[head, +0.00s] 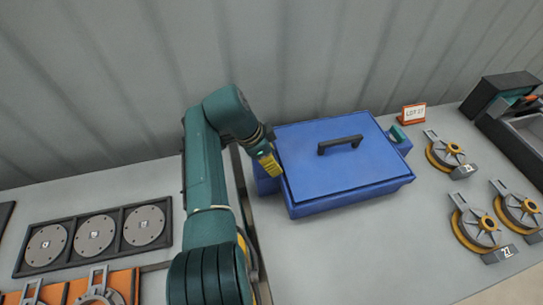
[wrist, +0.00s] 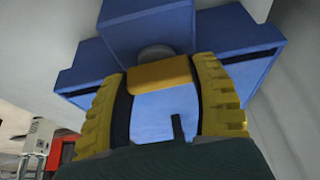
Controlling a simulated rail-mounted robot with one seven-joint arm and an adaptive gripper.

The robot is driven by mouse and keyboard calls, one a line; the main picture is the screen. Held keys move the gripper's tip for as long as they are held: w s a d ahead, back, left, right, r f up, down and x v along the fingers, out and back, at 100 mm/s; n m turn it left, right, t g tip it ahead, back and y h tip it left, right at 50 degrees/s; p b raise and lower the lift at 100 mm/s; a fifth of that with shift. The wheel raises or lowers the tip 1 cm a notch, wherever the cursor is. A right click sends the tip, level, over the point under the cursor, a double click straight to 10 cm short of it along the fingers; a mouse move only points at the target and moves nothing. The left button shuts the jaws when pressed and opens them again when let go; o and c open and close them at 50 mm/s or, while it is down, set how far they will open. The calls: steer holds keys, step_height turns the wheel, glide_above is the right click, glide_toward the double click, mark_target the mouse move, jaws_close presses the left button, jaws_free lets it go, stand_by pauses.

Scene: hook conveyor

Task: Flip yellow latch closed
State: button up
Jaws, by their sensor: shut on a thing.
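The blue box (head: 345,180) stands on the bench with its lid down and a black handle (head: 340,145) on top. The yellow latch (wrist: 160,74) shows in the wrist view against the blue side of the box. My gripper (head: 271,163) is at the left side of the box. In the wrist view, its yellow fingers (wrist: 163,80) lie on both sides of the latch and are shut on it. The head view does not show the latch, as my gripper covers that spot.
A teal latch (head: 397,133) sits on the box's right side. A sign reading LOT (head: 412,113) stands behind it. Several round parts with yellow rings (head: 476,229) lie at right. A dark tray of grey discs (head: 95,235) lies at left. Bare bench shows in front of the box.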

steer(key=n+p, duration=0.1)
steer(key=p, duration=0.1)
steer(key=r+n+t+p, duration=0.1)
steer(key=p, duration=0.2)
steer(key=n+t+y+p, duration=0.1)
steer(key=n+p, duration=0.3)
steer(key=p, duration=0.1)
steer(key=shift+f, duration=0.15)
steer(key=n+y+p, duration=0.1)
steer(key=n+p, duration=0.1)
steer(key=shift+n+t, duration=0.4)
steer(key=n+p, duration=0.1)
steer(key=n, duration=0.1)
steer(key=n+y+p, duration=0.1)
steer(key=n+p, duration=0.1)
steer(key=shift+f+t+y, duration=0.15)
steer(key=shift+t+y, duration=0.15)
steer(key=n, duration=0.2)
steer(key=n+y, duration=0.1)
steer(key=n, duration=0.1)
steer(key=shift+f+n+y+p, duration=0.1)
steer(key=shift+n+y+p, duration=0.2)
steer(key=o, duration=1.2)
steer(key=shift+f, duration=0.1)
